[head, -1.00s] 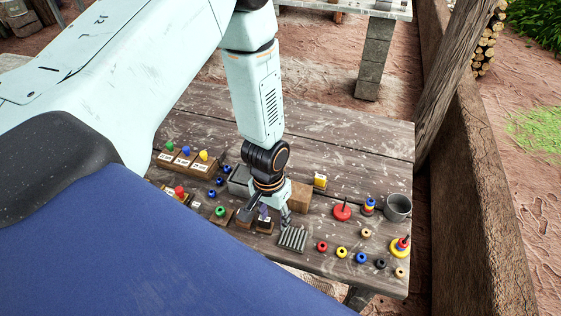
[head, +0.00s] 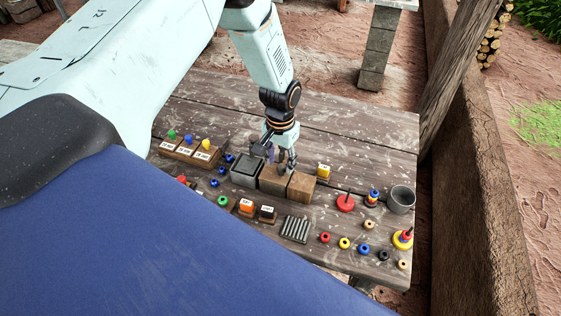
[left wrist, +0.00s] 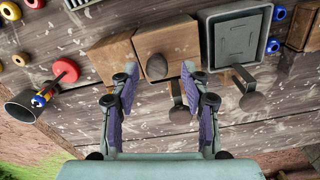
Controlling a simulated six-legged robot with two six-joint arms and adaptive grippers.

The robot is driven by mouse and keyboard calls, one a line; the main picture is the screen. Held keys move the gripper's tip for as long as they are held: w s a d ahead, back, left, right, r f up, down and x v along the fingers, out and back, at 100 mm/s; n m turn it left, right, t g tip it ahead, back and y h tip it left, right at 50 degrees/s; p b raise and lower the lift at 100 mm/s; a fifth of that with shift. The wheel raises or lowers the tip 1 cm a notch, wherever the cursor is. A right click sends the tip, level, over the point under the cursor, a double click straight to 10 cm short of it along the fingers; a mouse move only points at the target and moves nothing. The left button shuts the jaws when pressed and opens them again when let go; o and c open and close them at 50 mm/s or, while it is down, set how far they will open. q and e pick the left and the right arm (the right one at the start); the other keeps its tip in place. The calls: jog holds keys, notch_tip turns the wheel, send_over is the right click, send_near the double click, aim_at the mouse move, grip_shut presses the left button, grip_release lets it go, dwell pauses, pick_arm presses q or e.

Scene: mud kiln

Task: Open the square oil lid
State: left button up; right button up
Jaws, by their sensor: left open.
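A row of three square boxes stands mid-table in the head view: a grey box (head: 246,174), a middle wooden box (head: 271,184) and a right wooden box (head: 301,187). No oil label can be read on them. My left gripper (head: 281,160) is open, pointing down over the middle wooden box. In the left wrist view its purple-padded fingers (left wrist: 160,70) stand either side of a dark round knob (left wrist: 156,67) on the wooden box (left wrist: 180,40); contact is not visible. The grey box (left wrist: 207,25) lies to the right there. My right gripper is not in view.
Two dark round-topped posts (left wrist: 252,102) stand close to the gripper. Labelled blocks with coloured knobs (head: 185,150) lie left, a slatted grey piece (head: 295,229) in front, and rings and a grey mug (head: 401,199) right. The table's back is clear.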

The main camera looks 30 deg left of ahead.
pick_arm(q)
jog(key=shift+f, duration=0.25)
jog(key=shift+s+d, duration=0.1)
jog(key=shift+d, duration=0.2)
jog(key=shift+c, duration=0.3)
jog(key=shift+a+f, duration=0.1)
jog(key=shift+a, duration=0.15)
jog(key=c, duration=0.3)
jog(key=shift+d, duration=0.1)
grip_shut()
